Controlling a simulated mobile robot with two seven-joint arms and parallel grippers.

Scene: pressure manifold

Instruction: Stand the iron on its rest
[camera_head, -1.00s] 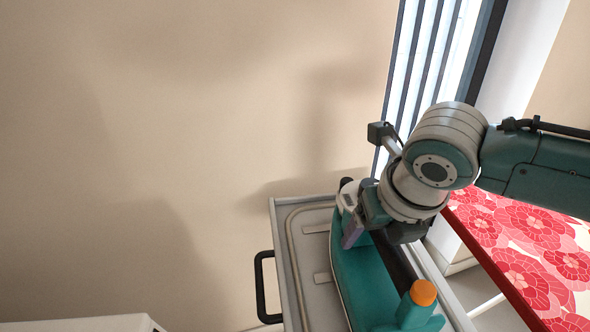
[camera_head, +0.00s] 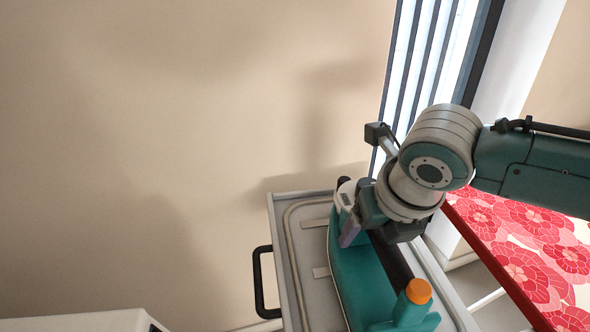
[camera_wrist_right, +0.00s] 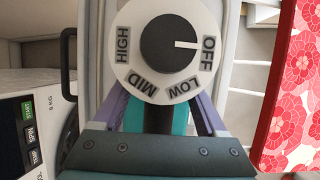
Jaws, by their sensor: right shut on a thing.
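The iron (camera_head: 352,281) is teal, with a dark handle and an orange knob (camera_head: 418,291) at its near end. It is over a grey tray-like top (camera_head: 309,299); whether it touches the top cannot be told. My right gripper (camera_head: 361,229) is shut on the iron's dark handle, one purple finger showing. In the right wrist view the fingers (camera_wrist_right: 160,112) flank the handle, below a white dial (camera_wrist_right: 130,77) marked HIGH, MID, LOW and OFF; its pointer is at OFF. I cannot make out a separate rest. My left gripper is not in view.
The grey top has a raised rim and a black side handle (camera_head: 258,281). A red-flowered board (camera_head: 525,262) is on the right. A white box-like thing (camera_head: 85,323) is at lower left. A plain wall and barred window (camera_head: 421,70) stand behind.

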